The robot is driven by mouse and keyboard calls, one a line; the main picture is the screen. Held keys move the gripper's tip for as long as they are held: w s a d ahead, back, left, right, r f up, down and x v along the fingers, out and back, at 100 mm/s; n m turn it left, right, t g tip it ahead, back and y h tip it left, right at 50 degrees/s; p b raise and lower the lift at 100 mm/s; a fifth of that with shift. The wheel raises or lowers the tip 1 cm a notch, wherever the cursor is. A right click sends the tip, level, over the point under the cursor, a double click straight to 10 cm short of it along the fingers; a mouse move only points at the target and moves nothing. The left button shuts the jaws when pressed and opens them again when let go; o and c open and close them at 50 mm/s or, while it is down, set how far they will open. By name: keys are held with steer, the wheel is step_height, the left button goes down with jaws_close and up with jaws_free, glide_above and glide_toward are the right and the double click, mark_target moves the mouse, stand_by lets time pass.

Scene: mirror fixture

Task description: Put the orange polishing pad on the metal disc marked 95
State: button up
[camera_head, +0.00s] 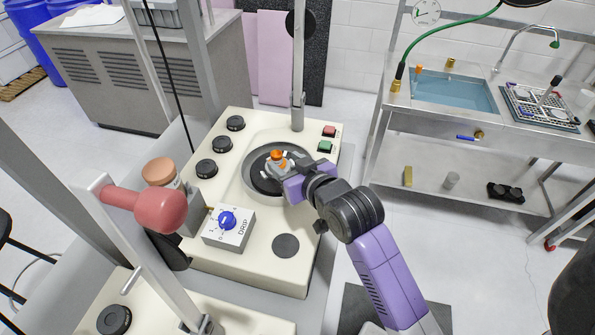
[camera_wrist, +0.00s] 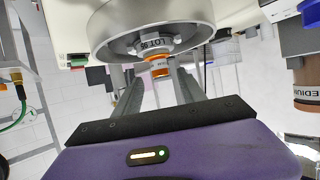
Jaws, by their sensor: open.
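The small orange polishing pad (camera_head: 277,154) is over the middle of the round basin on the cream machine. The wrist view looks upside down and shows the orange pad (camera_wrist: 160,68) against a metal piece labelled LOT 95 (camera_wrist: 157,42). The pad seems to sit on top of that piece, but the contact is not clear. My gripper (camera_head: 276,165) reaches into the basin from the right. In the wrist view its open fingers (camera_wrist: 160,80) stand on either side of the pad, with gaps visible. The disc is mostly hidden in the head view.
The basin rim (camera_head: 248,170) surrounds the pad. A DRIP box (camera_head: 229,229) with a blue knob, a red-headed lever (camera_head: 160,208) and a brown-topped bottle (camera_head: 160,172) stand at the left. A vertical post (camera_head: 298,70) rises behind. A sink bench (camera_head: 450,130) stands at the right.

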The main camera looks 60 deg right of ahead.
steer(key=shift+n+t+y, duration=0.3)
steer(key=shift+n+y, duration=0.5)
steer(key=s+a, duration=0.3)
steer(key=s+a+f, duration=0.1)
steer(key=s+a, duration=0.5)
steer(key=shift+s+a+f, duration=0.15)
steer(key=shift+s+f, duration=0.05)
steer(key=shift+s, duration=0.15)
steer(key=shift+n+t+y, duration=0.3)
steer(key=shift+n+y, duration=0.2)
steer(key=shift+y, duration=0.1)
steer(key=s+a, duration=0.2)
steer(key=s+a+f, duration=0.1)
steer(key=s+a, duration=0.1)
steer(key=s, duration=0.1)
steer(key=shift+a+f, duration=0.1)
steer(key=shift+a, duration=0.2)
steer(key=s+a+r+n+y, duration=0.1)
steer(key=s+a, duration=0.2)
steer(key=s, duration=0.3)
steer(key=s+a+r+n+t+y, duration=0.1)
steer(key=s+a+y, duration=0.1)
steer(key=s, duration=0.4)
steer(key=shift+a+r, duration=0.25)
steer(key=shift+a, duration=0.4)
